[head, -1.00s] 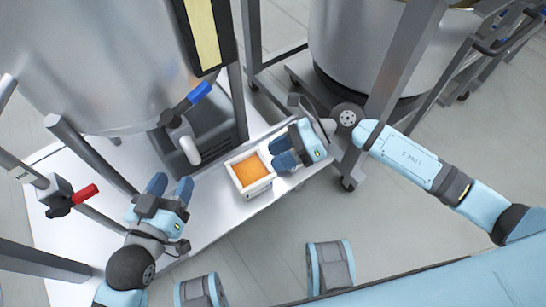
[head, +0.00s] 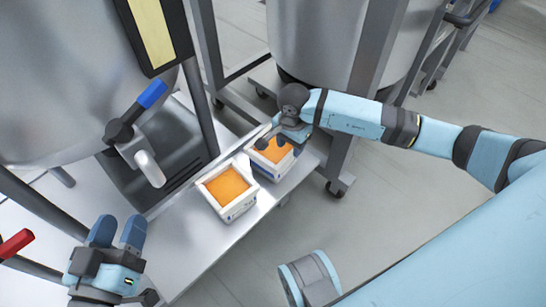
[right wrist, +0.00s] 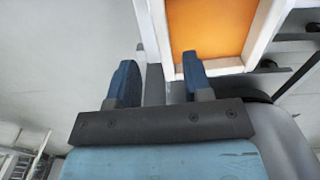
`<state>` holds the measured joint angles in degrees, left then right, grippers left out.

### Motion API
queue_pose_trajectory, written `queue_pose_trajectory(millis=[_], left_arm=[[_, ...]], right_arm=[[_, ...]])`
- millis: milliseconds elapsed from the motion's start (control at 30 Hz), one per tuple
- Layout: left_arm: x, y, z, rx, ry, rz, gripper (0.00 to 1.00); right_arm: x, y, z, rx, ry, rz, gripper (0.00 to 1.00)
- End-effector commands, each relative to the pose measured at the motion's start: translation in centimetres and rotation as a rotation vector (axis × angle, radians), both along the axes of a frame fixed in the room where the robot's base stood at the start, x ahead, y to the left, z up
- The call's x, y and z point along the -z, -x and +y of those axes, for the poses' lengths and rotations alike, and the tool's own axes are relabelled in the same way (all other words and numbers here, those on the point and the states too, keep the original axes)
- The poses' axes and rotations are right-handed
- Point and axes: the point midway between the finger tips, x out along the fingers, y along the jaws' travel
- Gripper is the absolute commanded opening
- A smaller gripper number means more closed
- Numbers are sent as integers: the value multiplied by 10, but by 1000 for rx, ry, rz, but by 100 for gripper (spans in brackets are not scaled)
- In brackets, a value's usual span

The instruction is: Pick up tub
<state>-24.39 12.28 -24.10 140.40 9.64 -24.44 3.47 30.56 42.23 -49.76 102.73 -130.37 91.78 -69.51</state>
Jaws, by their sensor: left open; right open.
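Two white, square tubs with orange contents stand on the silvery bench. The nearer tub (head: 239,211) is fully in view in the head view. The farther tub (head: 274,173) is partly hidden by my right gripper (head: 279,146), which is open at its far side. In the right wrist view a tub (right wrist: 250,52) shows beyond the open fingers (right wrist: 158,78). One finger overlaps its orange contents and the other appears outside its wall; contact cannot be told. My left gripper (head: 118,232) is open and empty, left of both tubs.
A large steel vessel (head: 70,80) with a blue-handled valve (head: 135,115) stands behind the bench (head: 190,245). A red handle (head: 15,243) is at far left. A second vessel (head: 325,45) on a wheeled frame stands beyond. Bare bench lies between my left gripper and the tubs.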

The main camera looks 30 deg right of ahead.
Motion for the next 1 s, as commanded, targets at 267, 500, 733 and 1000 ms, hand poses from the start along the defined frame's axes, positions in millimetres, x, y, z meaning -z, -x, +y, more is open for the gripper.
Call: queue_pose_trajectory(millis=[267, 500, 733, 1000], left_arm=[[14, 0, -1, 12, -17, 31, 51], [34, -2, 0, 32, -68, 53, 51], [30, -4, 1, 30, -80, 37, 51], [31, -4, 1, 30, -80, 37, 51]], right_arm=[[20, -1, 0, 1, -1, -1, 46], [56, -4, -1, 1, -1, 2, 46], [60, -4, -1, 1, -1, -1, 46], [60, -4, -1, 1, -1, -1, 0]])
